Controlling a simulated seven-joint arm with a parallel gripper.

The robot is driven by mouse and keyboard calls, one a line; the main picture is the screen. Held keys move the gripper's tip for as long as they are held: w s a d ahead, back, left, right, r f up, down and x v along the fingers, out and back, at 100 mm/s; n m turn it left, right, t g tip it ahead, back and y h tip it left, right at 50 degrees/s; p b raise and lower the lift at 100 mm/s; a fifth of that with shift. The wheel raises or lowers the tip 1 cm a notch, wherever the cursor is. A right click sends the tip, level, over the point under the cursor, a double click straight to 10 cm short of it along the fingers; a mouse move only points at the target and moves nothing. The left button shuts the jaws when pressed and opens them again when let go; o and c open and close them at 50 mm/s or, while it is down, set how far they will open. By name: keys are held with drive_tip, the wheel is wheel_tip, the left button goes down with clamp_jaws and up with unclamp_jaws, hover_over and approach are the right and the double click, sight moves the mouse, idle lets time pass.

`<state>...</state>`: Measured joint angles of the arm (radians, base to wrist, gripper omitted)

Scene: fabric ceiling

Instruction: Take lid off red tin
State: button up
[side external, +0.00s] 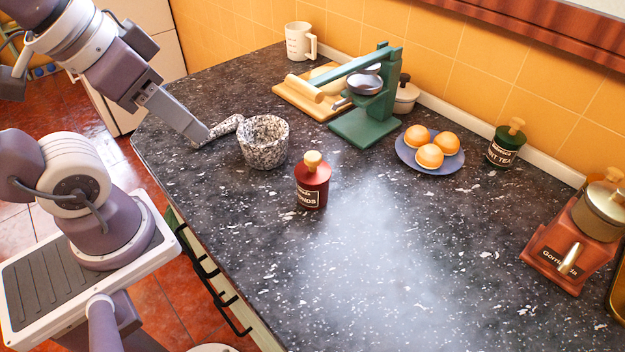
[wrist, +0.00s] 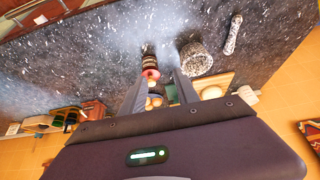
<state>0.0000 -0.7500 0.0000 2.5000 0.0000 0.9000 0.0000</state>
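The red tin (side external: 312,190) stands upright on the dark speckled counter, with a label reading in part "...NDS". Its red lid (side external: 316,173) with a pale wooden knob (side external: 312,160) is on top. The red tin also shows in the wrist view (wrist: 150,73), beyond and between the fingers. My gripper (side external: 198,138) is up and to the left of the tin, well apart from it, near the pestle and mortar. In the wrist view my gripper (wrist: 160,78) has its two fingers spread, with nothing held between them.
A speckled stone mortar (side external: 263,142) and pestle (side external: 220,130) lie left of the tin. Behind are a green press (side external: 372,100), a blue plate (side external: 408,160) with buns, and a green tin (side external: 506,145). A red grinder (side external: 575,240) stands right. The front counter is clear.

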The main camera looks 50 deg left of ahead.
drive_tip(key=o, duration=1)
drive_tip(key=n+g+h, duration=0.1)
drive_tip(key=n+g, duration=0.5)
drive_tip(key=n, duration=1)
hover_over(313, 155)
drive_tip(key=a, duration=0.2)
drive_tip(key=f, duration=0.8)
drive_tip(key=shift+s+d+f, duration=0.15)
drive_tip(key=shift+s+f, duration=0.1)
drive_tip(key=shift+f, duration=0.15)
drive_tip(key=f, duration=0.2)
drive_tip(key=d+f, duration=0.1)
drive_tip(key=f, duration=0.3)
drive_tip(key=shift+w+d+f, duration=0.25)
drive_tip(key=shift+d+f, duration=0.1)
drive_tip(key=shift+d, duration=0.05)
